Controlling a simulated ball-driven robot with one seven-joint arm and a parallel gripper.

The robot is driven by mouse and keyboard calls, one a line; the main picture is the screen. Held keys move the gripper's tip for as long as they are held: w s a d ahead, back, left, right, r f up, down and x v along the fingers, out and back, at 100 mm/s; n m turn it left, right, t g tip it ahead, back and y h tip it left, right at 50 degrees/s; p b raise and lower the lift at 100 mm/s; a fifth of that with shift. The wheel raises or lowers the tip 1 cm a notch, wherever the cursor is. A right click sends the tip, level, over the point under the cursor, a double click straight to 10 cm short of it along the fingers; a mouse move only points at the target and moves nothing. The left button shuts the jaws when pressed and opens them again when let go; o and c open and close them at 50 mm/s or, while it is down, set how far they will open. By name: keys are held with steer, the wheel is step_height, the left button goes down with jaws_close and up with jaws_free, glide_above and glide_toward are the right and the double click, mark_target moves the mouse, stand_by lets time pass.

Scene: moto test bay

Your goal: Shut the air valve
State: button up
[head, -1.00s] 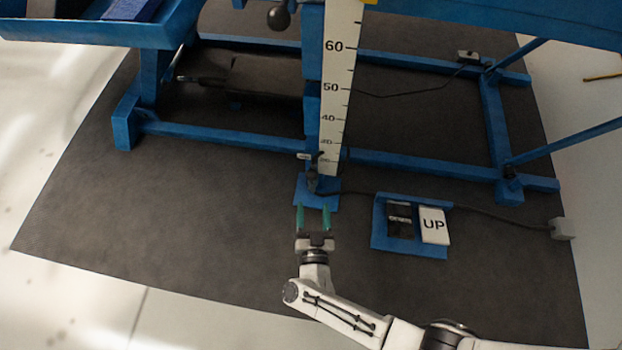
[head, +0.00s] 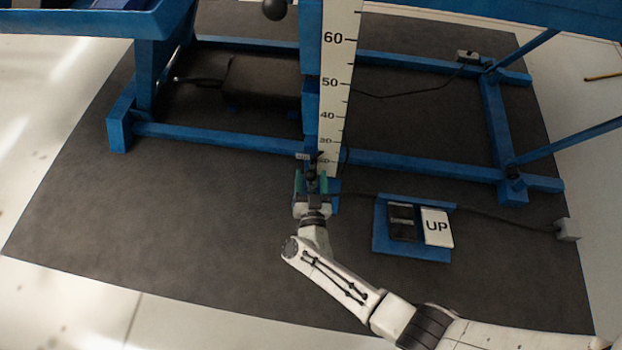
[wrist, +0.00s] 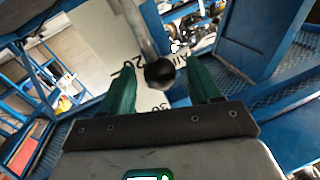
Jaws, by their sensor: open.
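The air valve appears to be the small dark fitting (head: 311,173) at the foot of the ruler post in the head view. My gripper (head: 311,183) is there with its green fingers open, one on each side of it. In the wrist view, a grey rod ending in a dark round knob (wrist: 160,74) shows between the open fingers (wrist: 160,90), with a gap on both sides. I take this to be the valve's handle, but its body is hidden. I cannot tell whether the knob lies fully between the fingertips or just beyond them.
The ruler post (head: 338,85) rises directly behind my gripper. A blue frame rail (head: 235,139) runs low across the back. To the right lie a blue pedal (head: 412,250) with an UP plate and a dark cable. The dark mat (head: 160,230) is clear at left.

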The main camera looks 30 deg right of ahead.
jaws_close()
stand_by(0.4)
steer(key=shift+s+d, duration=0.1)
steer(key=shift+s, duration=0.05)
